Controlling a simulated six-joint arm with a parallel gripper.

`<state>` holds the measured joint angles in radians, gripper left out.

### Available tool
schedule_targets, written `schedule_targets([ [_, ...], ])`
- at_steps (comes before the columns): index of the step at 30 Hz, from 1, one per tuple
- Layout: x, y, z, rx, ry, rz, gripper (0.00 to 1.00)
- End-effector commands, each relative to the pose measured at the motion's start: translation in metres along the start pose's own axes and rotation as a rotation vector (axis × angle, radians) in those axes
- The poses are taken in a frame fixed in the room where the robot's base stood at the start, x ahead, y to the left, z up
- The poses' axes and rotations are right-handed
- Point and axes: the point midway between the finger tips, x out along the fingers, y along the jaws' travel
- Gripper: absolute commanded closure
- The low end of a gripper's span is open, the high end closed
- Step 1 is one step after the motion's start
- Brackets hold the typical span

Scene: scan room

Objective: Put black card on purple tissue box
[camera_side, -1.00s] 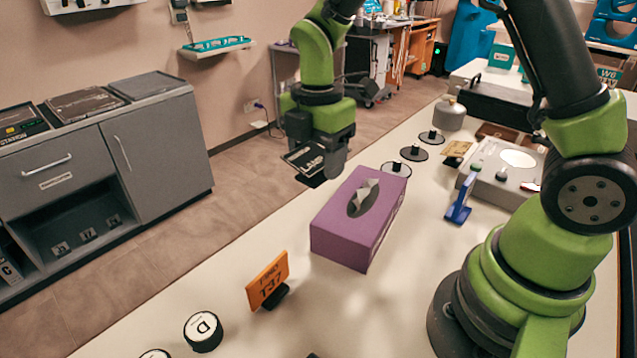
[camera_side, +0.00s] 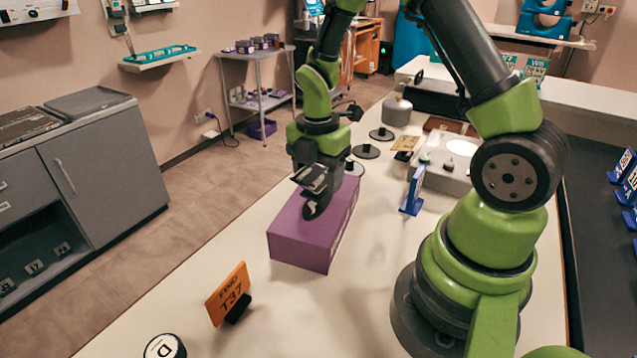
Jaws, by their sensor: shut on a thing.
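The purple tissue box (camera_side: 302,248) stands on the pale table left of my arm's base. My gripper (camera_side: 319,192) is over the top of the box and shut on the black card (camera_side: 312,178), which has light lettering and is held tilted. The gripper and card hide most of the box's top opening. I cannot tell whether the card's lower edge touches the box.
An orange sign (camera_side: 228,294) stands in front of the box, with a round white-topped disc (camera_side: 165,347) nearer. A blue stand (camera_side: 412,192) and a grey device (camera_side: 450,165) are behind right. Black discs (camera_side: 366,151) lie behind. Table between box and sign is clear.

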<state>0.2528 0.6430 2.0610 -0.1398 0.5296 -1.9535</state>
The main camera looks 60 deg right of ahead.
Motion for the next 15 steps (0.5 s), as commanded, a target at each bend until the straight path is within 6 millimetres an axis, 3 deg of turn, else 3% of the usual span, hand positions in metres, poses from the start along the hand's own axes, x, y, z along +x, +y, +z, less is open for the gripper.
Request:
schedule_targets([
  [4, 0.018, 0.0, 0.0, -0.001, 0.0, -0.002, 0.73],
  [13, 0.02, 0.001, 0.0, 0.0, 0.0, 0.001, 0.73],
  [14, 0.019, 0.001, 0.0, 0.0, 0.0, 0.001, 0.37],
  [15, 0.019, 0.001, 0.0, 0.0, -0.001, 0.001, 0.27],
])
